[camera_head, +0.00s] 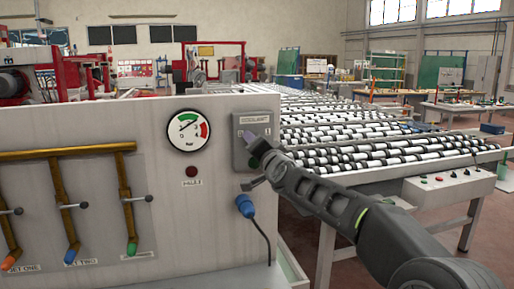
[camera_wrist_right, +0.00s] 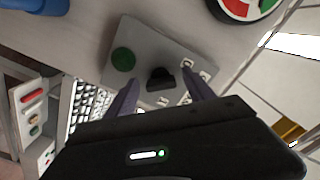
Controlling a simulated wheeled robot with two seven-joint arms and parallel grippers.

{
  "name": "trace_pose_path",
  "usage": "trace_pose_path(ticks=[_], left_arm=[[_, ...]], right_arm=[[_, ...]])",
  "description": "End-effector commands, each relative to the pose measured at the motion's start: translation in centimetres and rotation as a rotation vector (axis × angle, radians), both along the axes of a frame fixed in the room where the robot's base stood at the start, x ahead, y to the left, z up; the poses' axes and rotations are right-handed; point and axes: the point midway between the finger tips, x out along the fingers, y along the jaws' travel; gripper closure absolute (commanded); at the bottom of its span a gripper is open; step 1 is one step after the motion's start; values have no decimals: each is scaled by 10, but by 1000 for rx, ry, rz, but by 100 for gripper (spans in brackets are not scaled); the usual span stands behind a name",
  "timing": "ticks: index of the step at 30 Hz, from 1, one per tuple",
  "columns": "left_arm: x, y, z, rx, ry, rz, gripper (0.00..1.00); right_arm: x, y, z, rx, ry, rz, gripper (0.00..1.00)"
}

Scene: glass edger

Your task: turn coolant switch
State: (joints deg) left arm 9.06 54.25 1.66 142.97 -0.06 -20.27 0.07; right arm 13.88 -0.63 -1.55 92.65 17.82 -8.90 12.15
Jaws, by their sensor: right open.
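The coolant switch box (camera_head: 240,155) is a grey plate labelled COOLANT on the pale machine panel, right of the gauge. In the right wrist view the box (camera_wrist_right: 143,38) carries a black switch knob (camera_wrist_right: 160,78) and a round green button (camera_wrist_right: 123,59). My right gripper (camera_head: 252,143) reaches in from the right, in front of the box, and hides part of it. In the wrist view its two fingers (camera_wrist_right: 162,92) are open, one on each side of the knob. I cannot tell whether they touch it. My left gripper is not in view.
A round gauge (camera_head: 188,131) and a dark fault lamp (camera_head: 191,171) are left of the box. A blue plug (camera_head: 245,206) with a cable sits below. Brass pipes (camera_head: 68,153) with levers are at the left. A roller conveyor (camera_head: 350,150) stands at the right, behind my arm.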

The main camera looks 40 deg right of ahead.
Motion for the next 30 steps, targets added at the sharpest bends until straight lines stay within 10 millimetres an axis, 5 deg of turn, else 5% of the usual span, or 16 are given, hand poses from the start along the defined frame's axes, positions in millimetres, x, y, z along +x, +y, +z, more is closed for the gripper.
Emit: trace_pose_path(ticks=[16,30], left_arm=[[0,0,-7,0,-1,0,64],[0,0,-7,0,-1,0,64]], right_arm=[[-68,23,0,0,-1,-1,38],[-72,25,-1,0,1,1,38]])
